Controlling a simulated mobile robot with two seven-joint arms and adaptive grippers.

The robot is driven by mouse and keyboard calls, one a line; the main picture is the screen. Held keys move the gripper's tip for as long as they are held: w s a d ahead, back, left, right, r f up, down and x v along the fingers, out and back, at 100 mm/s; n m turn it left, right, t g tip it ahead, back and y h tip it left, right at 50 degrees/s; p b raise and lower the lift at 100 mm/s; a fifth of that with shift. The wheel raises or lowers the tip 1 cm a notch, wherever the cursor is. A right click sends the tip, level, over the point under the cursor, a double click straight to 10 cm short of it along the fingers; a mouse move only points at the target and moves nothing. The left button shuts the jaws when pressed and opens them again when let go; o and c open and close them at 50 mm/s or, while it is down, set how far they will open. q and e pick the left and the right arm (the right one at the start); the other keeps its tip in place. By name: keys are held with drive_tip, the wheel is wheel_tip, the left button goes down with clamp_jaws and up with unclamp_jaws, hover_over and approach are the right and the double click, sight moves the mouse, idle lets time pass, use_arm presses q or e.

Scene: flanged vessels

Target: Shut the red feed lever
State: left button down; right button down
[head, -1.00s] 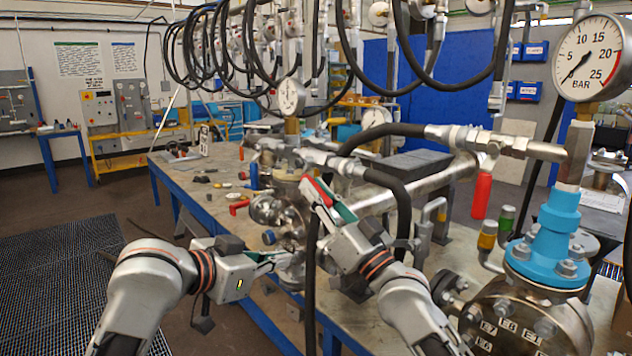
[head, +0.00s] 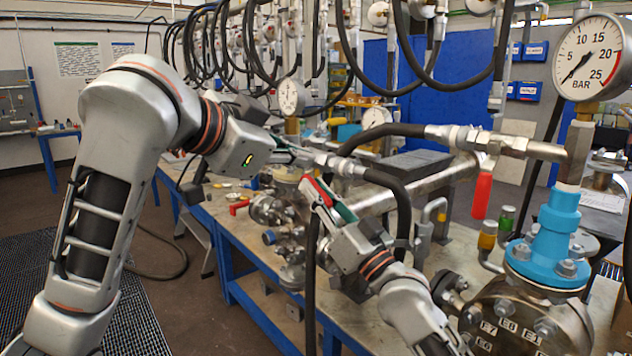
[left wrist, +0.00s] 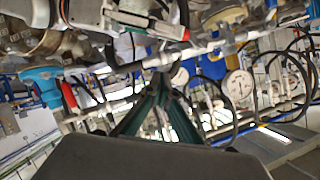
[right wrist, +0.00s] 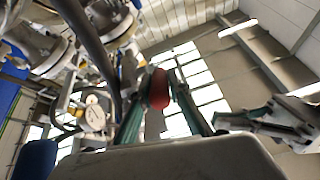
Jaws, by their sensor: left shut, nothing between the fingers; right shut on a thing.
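My right gripper (head: 313,187) is shut on a red lever (head: 321,191) beside the hoses at the middle of the head view. In the right wrist view the red lever (right wrist: 157,88) sits between the green fingers, end on. Its pivot is hidden. My left gripper (head: 308,158) is shut and empty, just above and behind the right one, close to a metal hose fitting (head: 345,166). The left wrist view shows its fingers (left wrist: 161,78) meeting at the tips; I cannot tell whether they touch the pipework.
Another red handle (head: 482,195) hangs below a valve at the right, and a small red handle (head: 240,206) is on the bench. Black hoses hang around both grippers.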

use_arm(q)
hover_over(327, 203)
wheel_tip(327, 203, down, 3)
drive_tip(key=shift+f, duration=0.2)
use_arm(e)
drive_tip(key=shift+f, duration=0.15)
use_arm(q)
drive_tip(key=shift+w+a+f, duration=0.2)
drive_tip(key=shift+a+f, duration=0.3)
drive_tip(key=shift+f, duration=0.3)
drive_tip(key=shift+w+a+f, duration=0.2)
drive_tip(key=shift+a+f, duration=0.3)
drive_tip(key=shift+f, duration=0.3)
